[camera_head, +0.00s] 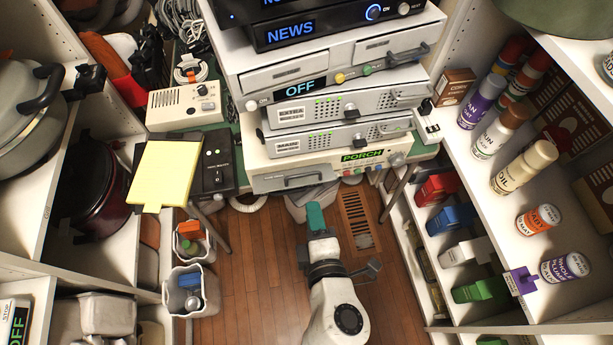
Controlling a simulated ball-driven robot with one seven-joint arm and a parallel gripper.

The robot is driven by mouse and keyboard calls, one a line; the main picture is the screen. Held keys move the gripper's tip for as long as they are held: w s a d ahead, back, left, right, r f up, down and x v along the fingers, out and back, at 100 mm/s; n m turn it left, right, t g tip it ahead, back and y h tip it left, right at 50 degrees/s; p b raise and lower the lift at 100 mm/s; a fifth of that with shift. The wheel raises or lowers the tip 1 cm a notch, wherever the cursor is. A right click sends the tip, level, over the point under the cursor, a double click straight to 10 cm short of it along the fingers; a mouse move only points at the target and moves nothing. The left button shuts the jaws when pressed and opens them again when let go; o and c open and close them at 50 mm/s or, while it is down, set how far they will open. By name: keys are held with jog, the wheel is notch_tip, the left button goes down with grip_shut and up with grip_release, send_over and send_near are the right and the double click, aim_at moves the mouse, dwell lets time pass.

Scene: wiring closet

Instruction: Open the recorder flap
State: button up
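A stack of electronic units stands at the top centre. No unit is clearly labelled as the recorder. The lowest unit (268,166), with a green "PORCH" display, has a front panel with a dark handle (303,177) at its left; this panel looks closed. The grey unit (247,84) with the "OFF" display has two front panels with handles, which also look closed. My gripper (316,215), with a teal end, is over the floor below the stack, apart from it and pointing towards it. I cannot tell whether its fingers are open.
Left of the stack are a yellow notepad (163,174), a black box (217,160) and a beige box (183,105). Shelves flank both sides, with spray cans (522,168) at right. Two white bins (186,288) stand at left. Wooden floor (258,270) is clear around my arm.

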aim_at(299, 186)
jog(key=shift+n, duration=0.3)
jog(key=x, duration=0.3)
jog(key=a+x, duration=0.1)
jog(key=x, duration=0.6)
jog(key=shift+w+a+p, duration=0.15)
jog(key=shift+a+p, duration=0.15)
grip_shut()
